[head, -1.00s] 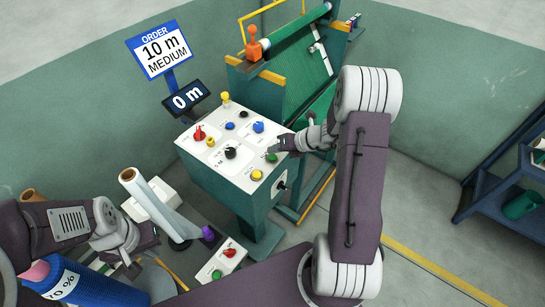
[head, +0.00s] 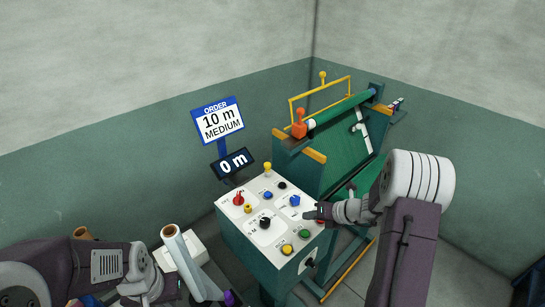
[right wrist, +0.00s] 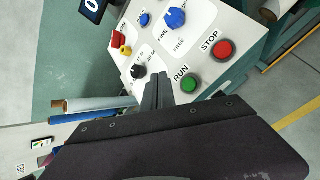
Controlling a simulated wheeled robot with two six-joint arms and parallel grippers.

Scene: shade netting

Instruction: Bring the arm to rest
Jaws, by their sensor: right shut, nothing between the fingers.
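My right gripper (head: 308,213) is shut and empty. In the head view it is at the right edge of the control panel (head: 234,221), in front of the red STOP button (head: 320,221), which it partly hides. In the right wrist view the closed fingertips (right wrist: 157,78) show against the panel between the black knob (right wrist: 138,71) and the green RUN button (right wrist: 191,83). Contact with the panel cannot be told. My left arm (head: 105,265) is low at the left; its gripper is at the bottom edge, with the jaws too unclear to read.
The order sign (head: 218,120) reads 10 m MEDIUM, and the display (head: 233,163) reads 0 m. The green netting machine (head: 335,160) stands behind the panel. A pale roll (head: 190,262) leans near my left arm. A blue shelf (head: 528,285) is at the far right.

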